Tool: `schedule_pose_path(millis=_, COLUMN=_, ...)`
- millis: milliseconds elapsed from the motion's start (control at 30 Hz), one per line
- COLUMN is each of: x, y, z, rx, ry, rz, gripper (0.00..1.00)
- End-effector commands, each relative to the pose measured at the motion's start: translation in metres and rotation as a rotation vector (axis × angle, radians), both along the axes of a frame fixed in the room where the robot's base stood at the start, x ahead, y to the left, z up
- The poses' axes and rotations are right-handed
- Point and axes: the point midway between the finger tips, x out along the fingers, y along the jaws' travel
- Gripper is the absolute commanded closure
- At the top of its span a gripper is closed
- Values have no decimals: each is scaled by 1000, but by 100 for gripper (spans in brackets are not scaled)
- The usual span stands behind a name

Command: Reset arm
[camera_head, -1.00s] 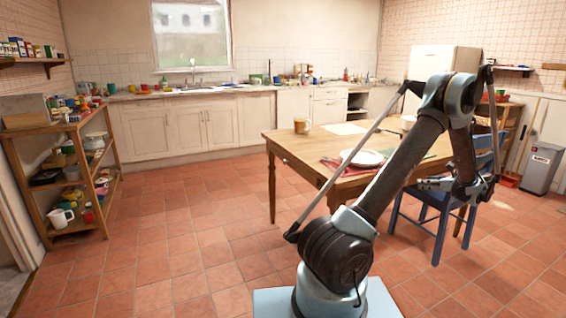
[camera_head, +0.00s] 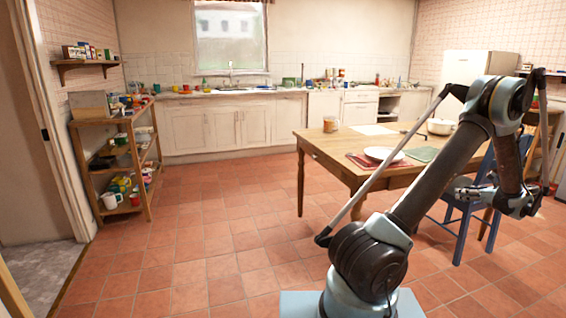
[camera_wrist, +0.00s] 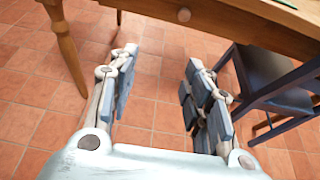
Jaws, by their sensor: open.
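My gripper (camera_wrist: 160,82) is open and empty in the wrist view. Its two fingers stand wide apart, with only tiled floor between them. In the head view my gripper (camera_head: 480,194) hangs at the right, at the end of my folded arm, in front of the blue chair (camera_head: 461,213). The wooden table (camera_wrist: 262,22) and the blue chair (camera_wrist: 275,85) show just beyond the fingers in the wrist view. From these views I cannot tell how far the gripper is from the chair.
The wooden table (camera_head: 325,150) stands right of centre, bearing a plate (camera_head: 383,154), a jar (camera_head: 330,124) and a pot (camera_head: 441,127). A loaded shelf unit (camera_head: 133,205) stands at the left by an open doorway (camera_head: 36,170). Tiled floor (camera_head: 200,240) is clear between them.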

Motion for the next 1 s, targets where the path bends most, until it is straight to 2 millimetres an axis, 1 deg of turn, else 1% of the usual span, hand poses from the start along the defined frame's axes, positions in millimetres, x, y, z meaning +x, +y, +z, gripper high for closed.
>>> schedule_pose_path(millis=33, x=7, y=10, z=4, rx=-12, ry=5, rz=16, gripper=55)
schedule_pose_path(millis=100, x=13, y=21, z=8, rx=-31, ry=12, rz=37, gripper=55)
schedule_pose_path(millis=367, x=30, y=61, z=30, rx=-109, ry=31, rz=112, gripper=55)
schedule_pose_path(millis=467, x=37, y=81, z=40, rx=-148, ry=40, rz=149, gripper=55)
schedule_pose_path(millis=567, x=44, y=106, z=52, rx=-199, ry=52, rz=198, gripper=55)
schedule_pose_path(millis=667, x=51, y=141, z=67, rx=-268, ry=64, rz=265, gripper=55)
schedule_pose_path(millis=700, x=52, y=155, z=73, rx=-297, ry=70, rz=293, gripper=55)
schedule_pose_path(millis=767, x=54, y=177, z=81, rx=-342, ry=77, rz=337, gripper=55)
schedule_pose_path(millis=800, x=55, y=191, z=87, rx=-371, ry=80, rz=366, gripper=55)
schedule_pose_path(millis=967, x=53, y=249, z=106, rx=-488, ry=91, rz=487, gripper=55)
schedule_pose_path(millis=1000, x=51, y=263, z=110, rx=-518, ry=93, rz=518, gripper=55)
